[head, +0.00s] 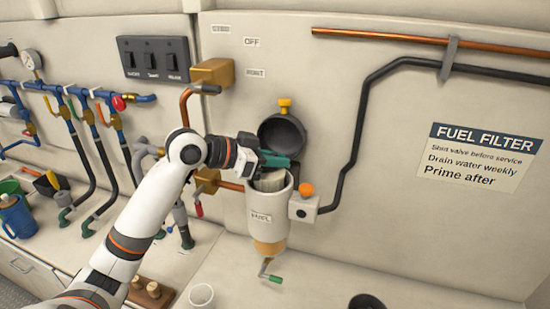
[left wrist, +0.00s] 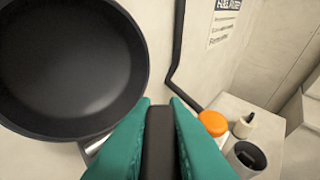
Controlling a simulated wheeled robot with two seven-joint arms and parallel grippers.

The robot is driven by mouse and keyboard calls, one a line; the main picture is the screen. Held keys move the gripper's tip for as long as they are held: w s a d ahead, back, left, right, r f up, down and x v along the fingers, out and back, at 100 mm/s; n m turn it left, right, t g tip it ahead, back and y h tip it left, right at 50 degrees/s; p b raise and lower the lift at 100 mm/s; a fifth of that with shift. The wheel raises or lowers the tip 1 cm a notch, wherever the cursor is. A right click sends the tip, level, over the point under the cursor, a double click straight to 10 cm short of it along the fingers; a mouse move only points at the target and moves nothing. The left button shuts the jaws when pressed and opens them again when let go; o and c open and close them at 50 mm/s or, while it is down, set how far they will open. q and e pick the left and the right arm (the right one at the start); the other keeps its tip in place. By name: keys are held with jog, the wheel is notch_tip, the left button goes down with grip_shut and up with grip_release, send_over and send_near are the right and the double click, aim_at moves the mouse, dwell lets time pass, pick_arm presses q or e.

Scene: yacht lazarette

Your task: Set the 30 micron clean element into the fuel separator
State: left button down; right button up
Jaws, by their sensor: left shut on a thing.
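The fuel separator (head: 266,222) is a white cylindrical housing on the wall with an amber bowl below. Its dark round lid (head: 282,134) stands open behind the mouth and fills the upper left of the left wrist view (left wrist: 72,65). My left gripper (head: 276,160), with teal fingers, is over the mouth, shut on the element. A pale ribbed element (head: 268,183) shows in the mouth under the fingers; how deep it sits is hard to tell. In the left wrist view a dark upright part (left wrist: 159,145) is between the fingers. My right gripper is not in view.
An orange knob (head: 305,189) on a grey block sits right of the housing. A black hose (head: 358,130) runs up the wall. Brass valves (head: 212,73) and pipes are close on the left. A white cup (head: 201,296) and a dark cup (head: 367,302) stand at the front.

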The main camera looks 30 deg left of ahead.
pick_arm(q)
jog(key=shift+f+b, duration=0.35)
jog(key=shift+f, duration=0.25)
jog(key=c, duration=1.5)
grip_release()
jog(key=shift+o, duration=0.2)
